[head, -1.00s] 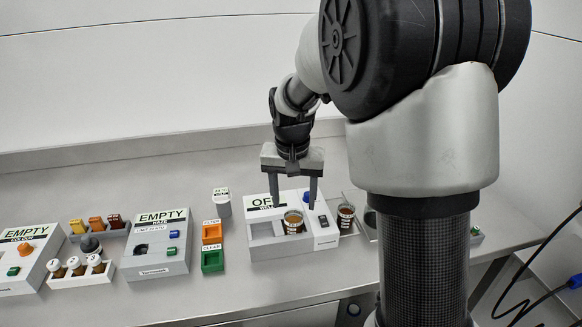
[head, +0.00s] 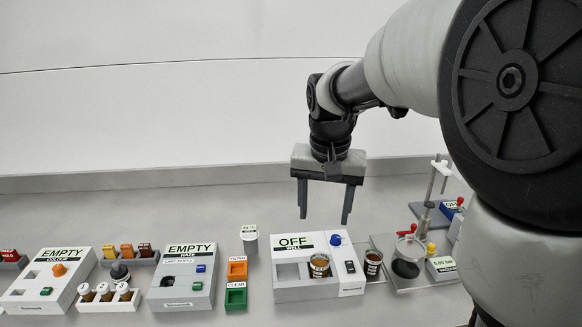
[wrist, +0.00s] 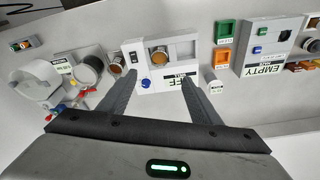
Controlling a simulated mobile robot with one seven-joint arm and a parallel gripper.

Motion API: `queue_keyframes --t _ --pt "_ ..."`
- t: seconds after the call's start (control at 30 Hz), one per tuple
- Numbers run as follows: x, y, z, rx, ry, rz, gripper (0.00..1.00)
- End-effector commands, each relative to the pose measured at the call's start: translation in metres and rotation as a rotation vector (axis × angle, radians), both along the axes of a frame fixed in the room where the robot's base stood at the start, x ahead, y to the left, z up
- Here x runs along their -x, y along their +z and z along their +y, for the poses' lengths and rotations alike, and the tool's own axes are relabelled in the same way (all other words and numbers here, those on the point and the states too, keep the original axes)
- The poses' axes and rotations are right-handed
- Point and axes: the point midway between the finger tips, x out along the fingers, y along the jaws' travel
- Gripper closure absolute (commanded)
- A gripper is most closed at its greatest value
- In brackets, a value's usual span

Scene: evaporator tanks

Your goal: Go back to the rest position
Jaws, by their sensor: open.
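My gripper (head: 323,205) is open and empty, raised above and behind the well unit (head: 291,289), which is marked OFF. Its two fingers point down, well apart, and touch nothing. A cup of brown liquid (head: 319,266) sits in the right-hand opening of the well unit; the left opening looks empty. In the wrist view the well unit (wrist: 181,72) lies beyond and between the spread fingers (wrist: 160,103), with the cup (wrist: 159,57) in it.
A second brown cup (head: 373,262) stands right of the well unit, near a stand with a dark round plate (head: 405,268). To the left are orange (head: 237,270) and green (head: 236,298) bins and the HAZE (head: 181,290) and COLOUR (head: 40,288) units, both marked EMPTY. The air around my gripper is clear.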

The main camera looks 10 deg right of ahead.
Motion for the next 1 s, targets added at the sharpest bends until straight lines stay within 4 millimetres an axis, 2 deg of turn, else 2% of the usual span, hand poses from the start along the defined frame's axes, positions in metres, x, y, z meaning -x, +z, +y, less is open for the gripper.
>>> queue_keyframes --t 0.03,0.2,0.3,0.4,0.5,0.7,1.0 --pt "0.018 0.028 -0.002 -0.004 0.020 -0.030 0.42" --pt "0.091 0.083 -0.008 0.002 0.129 -0.128 0.42" --pt "0.131 0.100 -0.010 0.016 0.190 -0.183 0.42" --pt "0.163 0.108 -0.011 0.037 0.242 -0.229 0.42" --pt "0.184 0.109 -0.011 0.056 0.279 -0.262 0.42" --pt "0.200 0.105 -0.012 0.072 0.309 -0.286 0.42" --pt "0.200 0.104 -0.012 0.072 0.310 -0.285 0.42"
